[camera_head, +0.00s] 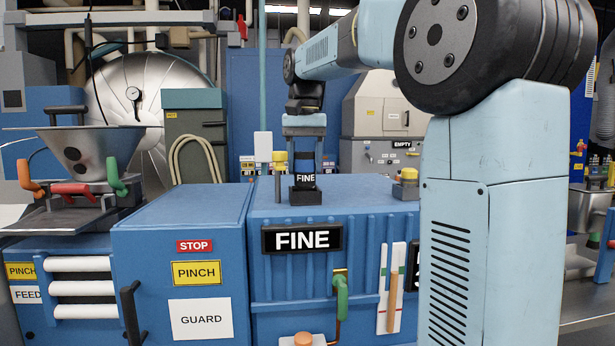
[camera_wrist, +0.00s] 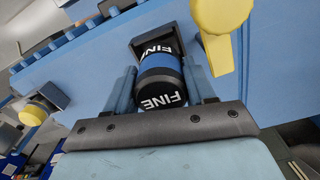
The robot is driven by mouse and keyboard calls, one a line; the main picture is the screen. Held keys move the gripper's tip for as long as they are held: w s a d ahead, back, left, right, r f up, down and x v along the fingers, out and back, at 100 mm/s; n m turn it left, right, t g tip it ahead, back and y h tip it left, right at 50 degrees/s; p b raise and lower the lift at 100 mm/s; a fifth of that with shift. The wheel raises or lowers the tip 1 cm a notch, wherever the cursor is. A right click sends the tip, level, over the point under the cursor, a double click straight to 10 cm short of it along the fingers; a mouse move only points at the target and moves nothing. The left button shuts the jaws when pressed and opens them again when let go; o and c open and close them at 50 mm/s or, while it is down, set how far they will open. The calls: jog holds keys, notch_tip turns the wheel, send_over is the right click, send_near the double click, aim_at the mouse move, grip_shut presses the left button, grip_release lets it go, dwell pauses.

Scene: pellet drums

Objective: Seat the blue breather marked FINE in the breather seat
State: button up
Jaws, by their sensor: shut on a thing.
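The blue breather (camera_head: 305,166) has black ends, a blue middle band and FINE in white. It stands upright at the black breather seat (camera_head: 305,196) on top of the blue drum cabinet. My gripper (camera_head: 305,150) is above the seat, pointing down and shut on the breather. In the wrist view the breather (camera_wrist: 161,92) lies between the two fingers of my gripper (camera_wrist: 163,80), with the dark seat (camera_wrist: 139,44) beyond it. The breather's lower end is at the seat; I cannot tell how deep it sits.
A yellow-capped post (camera_head: 279,163) stands close left of the seat, and a yellow-topped fitting (camera_head: 406,184) stands to the right. A FINE plate (camera_head: 302,239) is on the cabinet front. A steel hopper (camera_head: 90,150) is at left. The cabinet top around the seat is mostly bare.

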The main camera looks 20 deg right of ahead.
aim_at(305, 182)
jog(key=f, duration=0.3)
jog(key=shift+w+f, duration=0.2)
jog(key=shift+f, duration=0.15)
jog(key=shift+s+f, duration=0.15)
jog(key=shift+f, duration=0.5)
jog(key=o, duration=0.9)
jog(key=shift+c, duration=0.2)
notch_tip(305, 182, up, 14)
jog(key=shift+f, duration=0.2)
jog(key=s+f+n+t, duration=0.4)
jog(key=s+f+t, duration=0.1)
jog(key=s+f, duration=1.9)
jog(key=shift+s+d+f+t, duration=0.2)
jog(key=shift+d+f+t, duration=0.15)
jog(key=shift+f, duration=1.1)
